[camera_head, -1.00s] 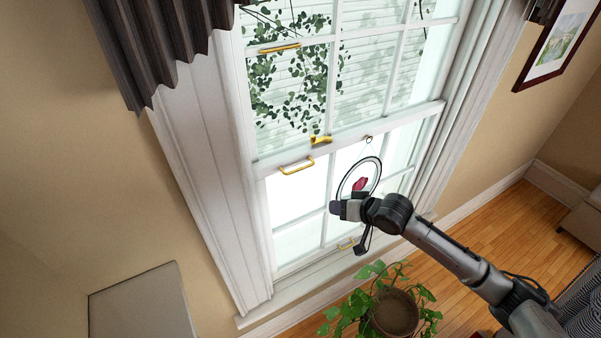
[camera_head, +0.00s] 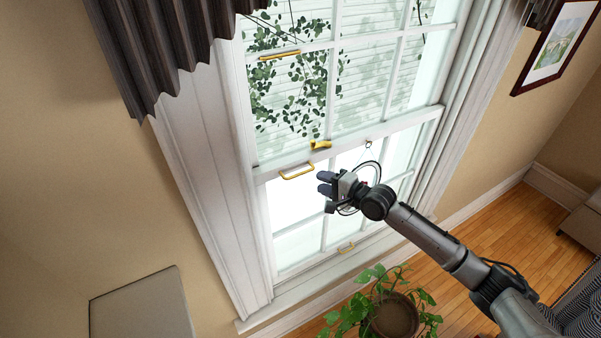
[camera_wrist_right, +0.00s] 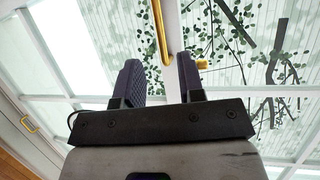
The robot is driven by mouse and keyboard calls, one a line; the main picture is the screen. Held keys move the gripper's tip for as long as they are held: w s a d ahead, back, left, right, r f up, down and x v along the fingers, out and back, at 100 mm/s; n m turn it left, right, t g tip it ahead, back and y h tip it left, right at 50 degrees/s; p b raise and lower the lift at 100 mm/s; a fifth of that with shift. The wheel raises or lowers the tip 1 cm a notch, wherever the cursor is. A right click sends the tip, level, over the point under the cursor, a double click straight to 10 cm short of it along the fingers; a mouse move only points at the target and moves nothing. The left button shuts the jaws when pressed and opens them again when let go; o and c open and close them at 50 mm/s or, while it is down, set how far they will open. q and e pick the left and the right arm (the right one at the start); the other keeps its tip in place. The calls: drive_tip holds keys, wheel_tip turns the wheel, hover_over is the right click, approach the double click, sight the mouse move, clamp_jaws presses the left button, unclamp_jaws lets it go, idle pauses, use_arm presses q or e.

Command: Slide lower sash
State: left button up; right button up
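The lower sash (camera_head: 400,125) is a white framed pane. A brass sash lock (camera_head: 321,145) is on the meeting rail. My right gripper (camera_head: 322,190) is open and empty, just right of and below the upper-rail handle, apart from it in the head view. In the right wrist view its fingers (camera_wrist_right: 160,75) are spread, and a brass handle (camera_wrist_right: 160,30) shows beyond the gap. My left gripper is out of view.
A potted plant (camera_head: 395,315) stands below the sill. A dark curtain (camera_head: 165,50) hangs at upper left. An upper-sash brass handle (camera_head: 280,53) is higher up.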

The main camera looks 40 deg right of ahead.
sight(302, 174)
drive_tip(key=shift+x, duration=4.4)
drive_tip(key=shift+c, duration=0.5)
clamp_jaws()
